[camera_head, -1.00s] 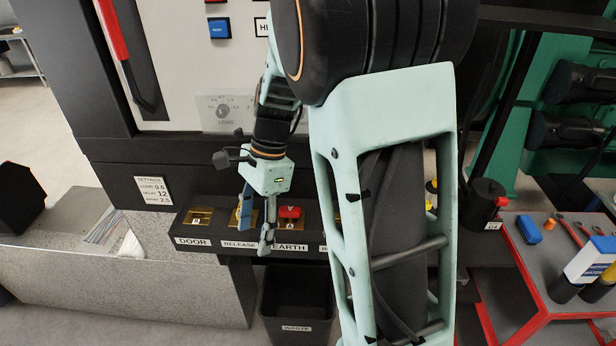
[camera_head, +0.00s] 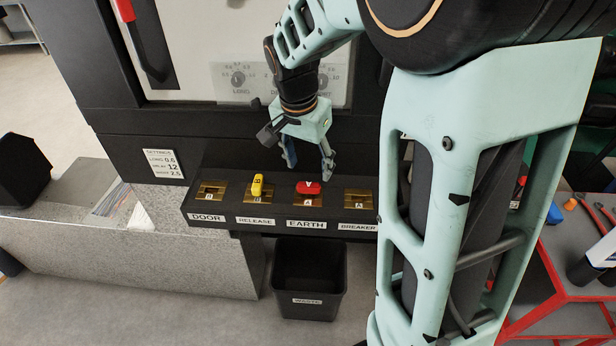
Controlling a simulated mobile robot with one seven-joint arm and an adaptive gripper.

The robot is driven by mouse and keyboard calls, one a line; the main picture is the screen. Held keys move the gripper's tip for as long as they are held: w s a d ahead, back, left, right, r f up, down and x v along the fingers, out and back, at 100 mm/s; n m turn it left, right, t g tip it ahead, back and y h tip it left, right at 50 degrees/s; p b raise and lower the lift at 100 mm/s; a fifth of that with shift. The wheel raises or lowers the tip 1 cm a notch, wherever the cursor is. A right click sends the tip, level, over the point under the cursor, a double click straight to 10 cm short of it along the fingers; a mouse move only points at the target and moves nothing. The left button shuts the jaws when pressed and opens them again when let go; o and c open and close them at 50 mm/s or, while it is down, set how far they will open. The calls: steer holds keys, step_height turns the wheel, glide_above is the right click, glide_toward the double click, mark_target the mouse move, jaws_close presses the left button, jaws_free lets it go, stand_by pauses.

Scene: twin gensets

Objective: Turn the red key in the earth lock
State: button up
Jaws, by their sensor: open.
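The red key (camera_head: 309,187) sits in the earth lock, a brass plate (camera_head: 307,201) above the EARTH label (camera_head: 306,224) on the dark lock shelf. The key lies crosswise, its long side running left to right. My gripper (camera_head: 308,170) is open just above and behind the red key, fingers pointing down. Its right finger is near the key's upper right; the left finger is up and left of it. I see no contact. A yellow key (camera_head: 257,185) stands in the release lock to the left.
The door lock (camera_head: 211,190) at far left and the breaker lock (camera_head: 360,198) at right hold no key. A black waste bin (camera_head: 308,288) stands below the shelf. A red-edged cart (camera_head: 565,285) is at right.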

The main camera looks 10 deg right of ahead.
mark_target(309, 184)
steer(key=n, duration=0.3)
steer(key=s+n, duration=0.1)
steer(key=shift+a+f+y, duration=0.15)
steer(key=shift+f+y, duration=0.15)
steer(key=shift+y, duration=0.1)
steer(key=shift+n, duration=0.3)
steer(key=f+b, duration=0.2)
steer(key=f, duration=0.1)
steer(key=w+f+b, duration=0.1)
steer(key=f+b, duration=0.1)
steer(key=shift+f, duration=0.25)
